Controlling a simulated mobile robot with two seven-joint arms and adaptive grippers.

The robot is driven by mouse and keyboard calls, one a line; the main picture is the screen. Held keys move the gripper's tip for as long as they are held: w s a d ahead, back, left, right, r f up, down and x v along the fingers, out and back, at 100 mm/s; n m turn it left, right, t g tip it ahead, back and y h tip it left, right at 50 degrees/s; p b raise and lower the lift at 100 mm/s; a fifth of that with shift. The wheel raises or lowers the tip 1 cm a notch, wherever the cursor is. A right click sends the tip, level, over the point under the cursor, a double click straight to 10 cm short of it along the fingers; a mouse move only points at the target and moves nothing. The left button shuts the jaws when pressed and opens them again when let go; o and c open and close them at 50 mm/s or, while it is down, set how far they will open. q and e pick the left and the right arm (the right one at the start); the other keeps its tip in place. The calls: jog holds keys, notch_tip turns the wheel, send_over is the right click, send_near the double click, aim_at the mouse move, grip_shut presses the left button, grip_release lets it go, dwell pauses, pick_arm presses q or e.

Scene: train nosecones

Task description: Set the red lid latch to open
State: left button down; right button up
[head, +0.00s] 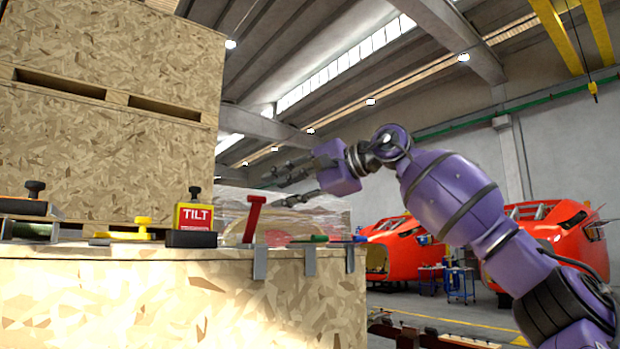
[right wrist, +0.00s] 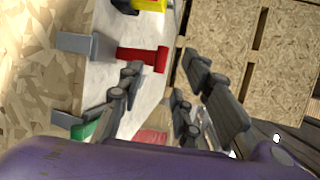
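The red lid latch (head: 253,220) has a T-shaped handle that stands nearly upright, leaning slightly right, near the front edge of the crate top (head: 200,252). In the right wrist view the red latch (right wrist: 145,57) lies just beyond the fingertips, near the left-hand finger. My right gripper (head: 283,178) is above and to the right of the latch in the head view, pointing left. Its fingers (right wrist: 160,90) are spread apart with nothing between them. I cannot tell whether a finger touches the latch. My left gripper is not in view.
A green latch (head: 309,238) and a blue latch (head: 352,238) lie flat to the right. Grey brackets (head: 259,263) hang over the crate edge. A TILT block (head: 194,218), a yellow handle (head: 124,231) and a black knob (head: 35,190) stand left. Tall crates (head: 100,150) rise behind.

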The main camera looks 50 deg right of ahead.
jog(key=a+v, duration=0.1)
jog(key=v, duration=0.5)
jog(key=shift+s+d+r, duration=0.25)
jog(key=shift+s+d, duration=0.05)
jog(key=shift+d, duration=0.15)
